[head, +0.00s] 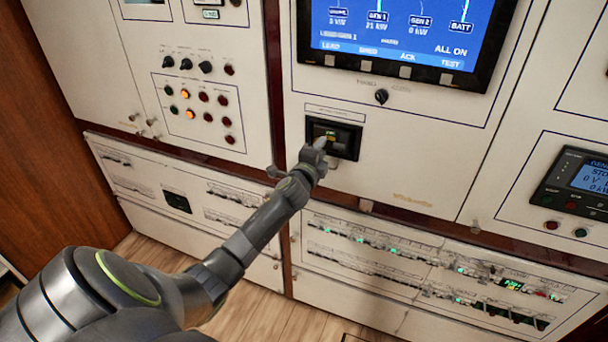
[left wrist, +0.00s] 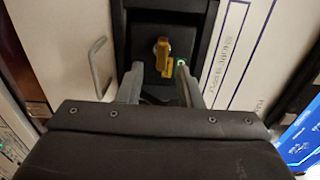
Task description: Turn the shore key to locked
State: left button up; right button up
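The shore key, a yellow key (left wrist: 163,58), sits in a black recessed switch panel (left wrist: 205,22). In the head view this black panel (head: 347,138) is on the cabinet front below the screen, partly hidden by my gripper. My left gripper (head: 318,150) is right at the panel. In the left wrist view its two fingers (left wrist: 163,75) are apart, one on each side of the key's lower end, with gaps visible. A small green light (left wrist: 181,62) glows beside the right finger. My right gripper is not in view.
A blue display (head: 400,35) and a black knob (head: 381,96) are above the panel. Rows of breakers (head: 400,258) with green lights run below it. A bent metal handle (left wrist: 97,68) stands out left of the fingers in the left wrist view.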

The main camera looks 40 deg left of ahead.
pick_arm(q)
jog(key=b+v, duration=0.2)
jog(key=v, duration=1.3)
jog(key=shift+s, duration=0.25)
jog(key=shift+d, duration=0.15)
